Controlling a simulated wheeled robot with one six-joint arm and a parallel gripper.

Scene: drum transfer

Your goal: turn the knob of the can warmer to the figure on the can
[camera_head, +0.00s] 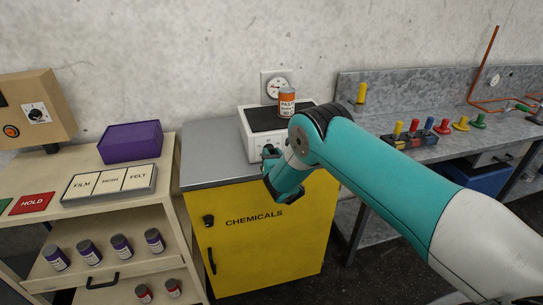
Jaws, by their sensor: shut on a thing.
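The can warmer (251,130) is a white box with a dark top, standing on the grey top of a yellow cabinet. The smaller print on the label is too small to read. My gripper (268,153) is at the warmer's front face, shut on the knob. The gripper and my arm hide the knob, its scale and the right part of the front.
The yellow cabinet (265,250) is marked "CHEMICALS". A beige cart (110,212) with a purple box (131,141) and several small cans stands at left. A grey bench (440,160) with coloured pieces is at right.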

